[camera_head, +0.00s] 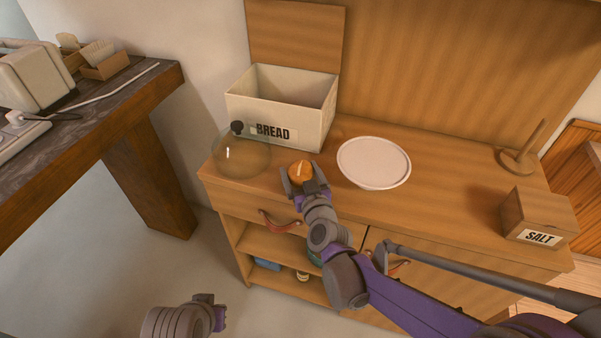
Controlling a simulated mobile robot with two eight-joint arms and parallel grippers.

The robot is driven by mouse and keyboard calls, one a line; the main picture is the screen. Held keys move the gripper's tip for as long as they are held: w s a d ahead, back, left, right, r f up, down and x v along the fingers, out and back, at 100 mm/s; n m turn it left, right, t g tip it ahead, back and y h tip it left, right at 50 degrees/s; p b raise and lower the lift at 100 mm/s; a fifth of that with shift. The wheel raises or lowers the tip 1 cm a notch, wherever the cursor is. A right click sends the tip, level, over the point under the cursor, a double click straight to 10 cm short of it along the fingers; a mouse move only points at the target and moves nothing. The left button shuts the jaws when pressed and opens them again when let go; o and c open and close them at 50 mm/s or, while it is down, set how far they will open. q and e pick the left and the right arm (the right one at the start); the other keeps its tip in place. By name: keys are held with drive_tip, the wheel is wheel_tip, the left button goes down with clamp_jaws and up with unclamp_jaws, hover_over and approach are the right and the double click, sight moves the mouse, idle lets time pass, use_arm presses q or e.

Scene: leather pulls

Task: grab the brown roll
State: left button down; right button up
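The brown roll (301,172) is small and round, at the front edge of the wooden counter, just in front of the bread box. My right gripper (304,183) reaches it from the front, with one finger on each side of it. Whether the fingers press on the roll or stand a little apart from it cannot be told. The roll's lower front is hidden by the gripper. My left gripper (216,313) is low at the bottom of the view, over the floor and away from the counter; its fingers are too unclear to read.
A glass dome (240,155) with a dark knob stands left of the roll. Behind is the open bread box (312,122), and right is a round white plate (374,162). The salt box (540,214) is far right. Leather pulls (279,226) stick out from the front.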

drive_tip(key=c, duration=0.8)
drive_tip(key=shift+r, duration=0.15)
